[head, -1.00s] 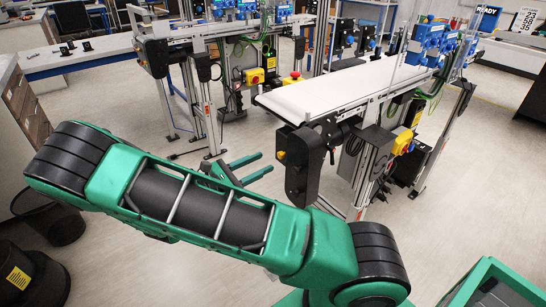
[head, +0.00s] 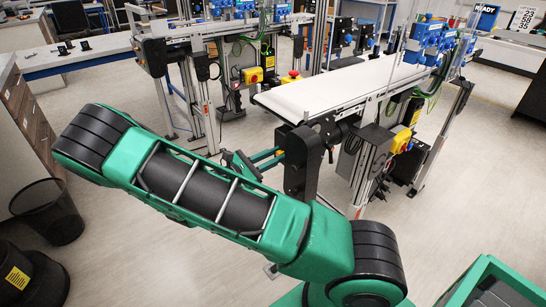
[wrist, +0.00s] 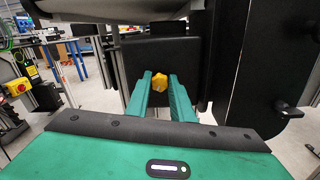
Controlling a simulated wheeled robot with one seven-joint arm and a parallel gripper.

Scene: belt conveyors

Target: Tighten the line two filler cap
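The yellow filler cap (wrist: 158,82) sits on the face of a black drive housing (wrist: 178,52) in the wrist view. My gripper (wrist: 160,77) has its two green fingers apart, one on each side of the cap. The left finger looks closer to the cap than the right; I cannot tell whether either touches it. In the head view my gripper (head: 280,156) reaches the left side of the black housing (head: 300,165) at the near end of the white belt conveyor (head: 335,86).
A yellow switch box (head: 401,141) is on the conveyor frame to the right. A second conveyor stand with a red stop button (head: 292,76) is behind. A black bin (head: 48,212) stands on the floor at left. Open floor lies between.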

